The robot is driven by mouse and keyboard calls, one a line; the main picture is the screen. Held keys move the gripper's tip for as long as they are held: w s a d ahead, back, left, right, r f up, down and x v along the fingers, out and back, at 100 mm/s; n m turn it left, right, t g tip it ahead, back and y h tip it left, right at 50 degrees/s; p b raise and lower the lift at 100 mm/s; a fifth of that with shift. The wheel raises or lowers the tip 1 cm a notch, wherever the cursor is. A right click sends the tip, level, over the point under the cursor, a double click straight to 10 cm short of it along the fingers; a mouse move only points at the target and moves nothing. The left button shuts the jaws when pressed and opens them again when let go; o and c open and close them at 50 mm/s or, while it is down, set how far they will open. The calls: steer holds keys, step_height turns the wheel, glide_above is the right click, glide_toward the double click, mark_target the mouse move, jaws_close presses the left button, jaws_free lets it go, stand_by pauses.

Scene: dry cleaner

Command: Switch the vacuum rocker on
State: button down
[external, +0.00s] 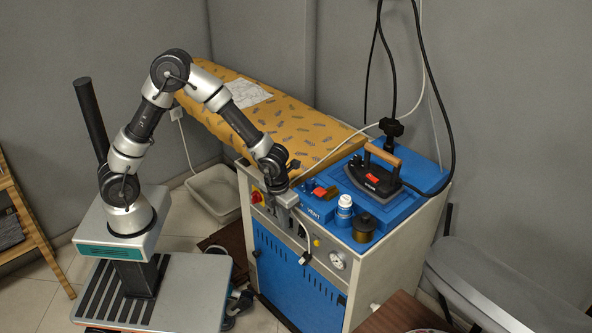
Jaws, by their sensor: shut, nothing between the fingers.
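My gripper (304,254) is shut and empty. It points down in front of the front control panel (280,222) of the blue and cream ironing station. The panel carries a red knob on yellow (256,197) at its left, a small yellow part (316,242) and a round gauge (337,261) at its right. My wrist and gripper cover the panel's middle. I cannot pick out the vacuum rocker or tell its position; it may be hidden there. Whether the fingertips touch the panel cannot be told.
The yellow ironing board (290,118) lies behind. Cables hang at the right. A wooden table edge (395,316) is at front right.

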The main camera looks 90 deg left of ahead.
mark_target(301, 233)
steer(key=w+a+f+b, duration=0.1)
steer(key=f, duration=0.2)
steer(key=w+a+f+b, duration=0.1)
steer(key=f, duration=0.2)
steer(key=w+a+f+b, duration=0.1)
steer(key=f, duration=0.2)
steer(key=shift+w+a, duration=0.25)
steer(key=shift+w, duration=0.05)
steer(key=shift+r, duration=0.1)
steer(key=shift+w+a+f+p, duration=0.15)
steer(key=shift+f+p, duration=0.05)
steer(key=shift+p, duration=0.2)
